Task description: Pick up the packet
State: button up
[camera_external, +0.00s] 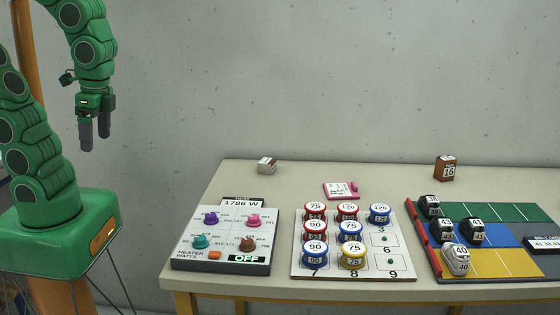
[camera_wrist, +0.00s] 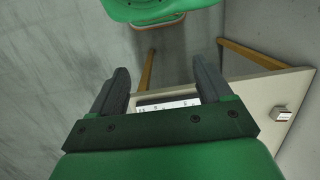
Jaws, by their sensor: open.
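My gripper (camera_external: 94,138) hangs high at the left, pointing down, well away from the table and empty. In the wrist view its two dark fingers (camera_wrist: 159,72) stand apart. No thing is clearly marked as the packet. A small white and brown box (camera_external: 267,166) lies at the table's back left; what seems the same box shows at the right of the wrist view (camera_wrist: 281,113). A brown box marked 16 (camera_external: 445,169) stands upright at the back right. A pink item with a white printed face (camera_external: 339,191) lies flat at the back middle.
The table (camera_external: 400,174) holds a panel with coloured knobs (camera_external: 186,257), a white board with numbered discs (camera_external: 385,262), and a green, blue and yellow board (camera_external: 513,262) with several numbered shoe-like pieces. A black-edged sign (camera_external: 544,243) stands at right. The back strip is mostly clear.

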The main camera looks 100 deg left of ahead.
jog(key=w+a+g+y, duration=0.1)
jog(key=w+a+y, duration=0.25)
jog(key=a, duration=0.65)
jog(key=w+a+y, duration=0.3)
jog(key=w+a, duration=0.2)
jog(key=a, duration=0.4)
jog(key=m+t+y, duration=0.5)
jog(key=m+y, duration=0.2)
jog(key=m, duration=1)
send_over(265, 163)
jog(key=s+d, duration=0.3)
jog(key=d, duration=0.1)
notch_tip(265, 163, down, 13)
jog(key=f+m, duration=0.1)
jog(key=f, duration=0.1)
jog(key=w+f+m, duration=0.1)
jog(key=f, duration=0.2)
jog(key=w+f+m, duration=0.1)
jog(key=f, duration=0.2)
jog(key=shift+d+f+m+t+h, duration=0.1)
jog(key=shift+d+m+t+h, duration=0.2)
jog(key=shift+d+t+h, duration=0.1)
jog(key=shift+w+a+f, duration=0.1)
jog(key=shift+a+f, duration=0.1)
jog(key=shift+f, duration=0.05)
jog(key=shift+x, duration=3.65)
jog(key=shift+c, duration=0.3)
